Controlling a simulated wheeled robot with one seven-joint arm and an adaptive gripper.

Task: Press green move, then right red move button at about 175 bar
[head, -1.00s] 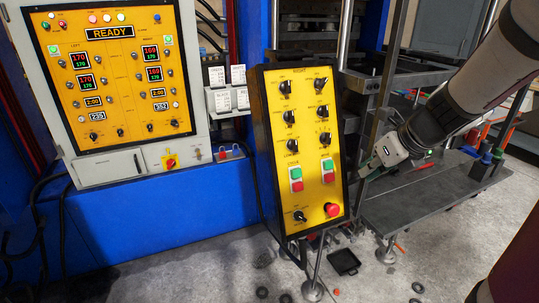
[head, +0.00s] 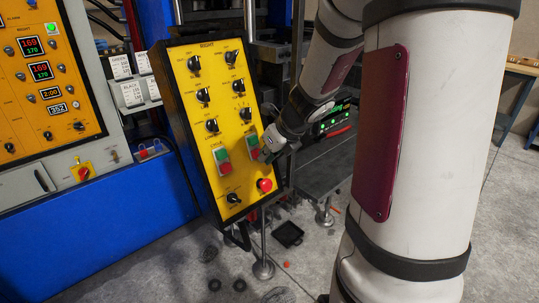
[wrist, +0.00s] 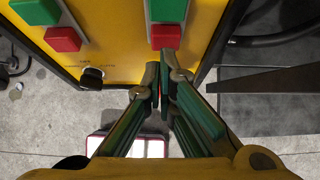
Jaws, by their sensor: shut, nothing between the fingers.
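The yellow control panel (head: 207,110) marked RIGHT has two green-over-red button pairs. The left pair has a green button (head: 221,155) and a red button (head: 224,168). The right pair has a green button (head: 252,141) and a red button (head: 254,153). My gripper (head: 263,157) is shut and empty beside the right pair. In the wrist view, my fingertips (wrist: 163,76) are below the right red button (wrist: 165,37) and its green button (wrist: 167,10). I cannot tell whether they touch the panel. No bar reading is legible.
A red mushroom button (head: 265,184) is low on the panel, close under my gripper. A black selector knob (head: 233,198) is to its left. The grey cabinet (head: 105,150) at left shows lit displays reading 169, 170 and 352. A black tray (head: 288,234) lies on the floor.

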